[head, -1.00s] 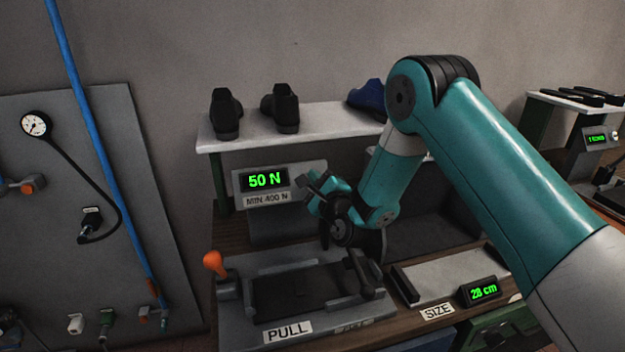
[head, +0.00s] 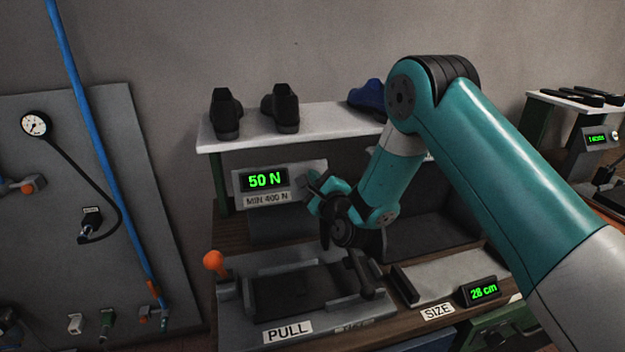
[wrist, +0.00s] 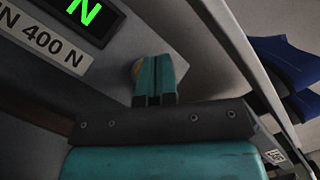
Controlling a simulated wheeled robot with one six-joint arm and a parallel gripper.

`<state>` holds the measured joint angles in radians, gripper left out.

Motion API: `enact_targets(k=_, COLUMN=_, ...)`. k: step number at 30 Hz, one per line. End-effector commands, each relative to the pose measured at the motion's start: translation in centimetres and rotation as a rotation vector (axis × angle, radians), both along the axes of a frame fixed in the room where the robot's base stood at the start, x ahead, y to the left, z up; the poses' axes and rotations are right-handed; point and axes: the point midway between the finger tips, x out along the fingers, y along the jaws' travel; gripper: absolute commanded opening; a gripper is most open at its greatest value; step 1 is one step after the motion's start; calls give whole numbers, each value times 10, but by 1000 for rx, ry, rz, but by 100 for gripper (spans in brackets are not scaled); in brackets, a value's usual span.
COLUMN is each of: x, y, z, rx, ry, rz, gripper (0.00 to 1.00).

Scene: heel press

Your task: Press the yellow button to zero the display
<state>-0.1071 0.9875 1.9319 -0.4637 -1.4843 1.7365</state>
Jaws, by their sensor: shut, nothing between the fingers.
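The display (head: 264,180) on the grey panel reads 50 N in green, above a MIN 400 N label (head: 266,199). Part of the display (wrist: 88,14) also shows in the wrist view. My gripper (head: 313,181) is shut and empty at the right end of the panel. In the wrist view, the closed teal fingertips (wrist: 157,68) overlap the yellow button (wrist: 136,69), and only a sliver of its left edge shows. I cannot tell whether they touch it. In the head view the button is hidden behind my gripper.
Dark shoes (head: 281,108) and a blue shoe (head: 367,98) stand on the shelf (head: 325,119) above the panel. Below is a fixture with an orange-knobbed lever (head: 214,262) and a PULL label (head: 287,331). A size display (head: 484,290) reads 28 cm at lower right.

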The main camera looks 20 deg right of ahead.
Motion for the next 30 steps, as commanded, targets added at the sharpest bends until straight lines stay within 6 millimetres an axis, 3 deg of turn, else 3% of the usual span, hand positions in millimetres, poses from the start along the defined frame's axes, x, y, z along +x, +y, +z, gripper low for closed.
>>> enact_targets(k=30, x=8, y=0, z=-6, rx=0, ry=0, rz=0, gripper=0)
